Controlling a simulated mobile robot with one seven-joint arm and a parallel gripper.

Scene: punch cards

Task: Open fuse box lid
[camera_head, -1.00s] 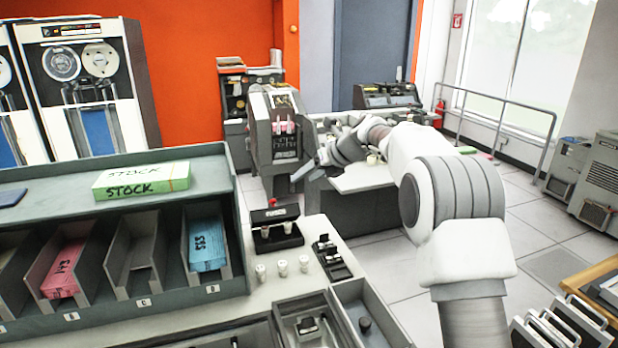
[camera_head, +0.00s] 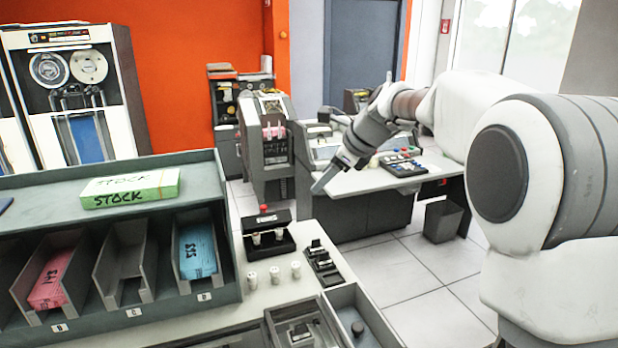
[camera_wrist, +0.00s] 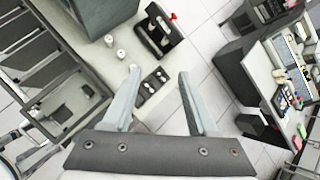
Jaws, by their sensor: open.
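The small black fuse box (camera_head: 268,244) stands on the pale counter, right of the card rack. A dark panel with a white label and a red knob (camera_head: 264,207) forms its upper part; pale fuses show below it. I cannot tell clearly how far the lid is raised. In the wrist view the fuse box (camera_wrist: 152,38) lies beyond the fingertips, at the top centre. My gripper (camera_wrist: 158,74) is open and empty, apart from the box. In the head view my gripper (camera_head: 318,187) hangs above and right of it, pointing down-left.
Three loose white fuses (camera_head: 274,273) stand on the counter in front of the box. A black switch block (camera_head: 322,262) sits to their right. The green rack (camera_head: 150,225) with a STOCK card pack (camera_head: 130,189) borders the box on the left. Open floor lies right.

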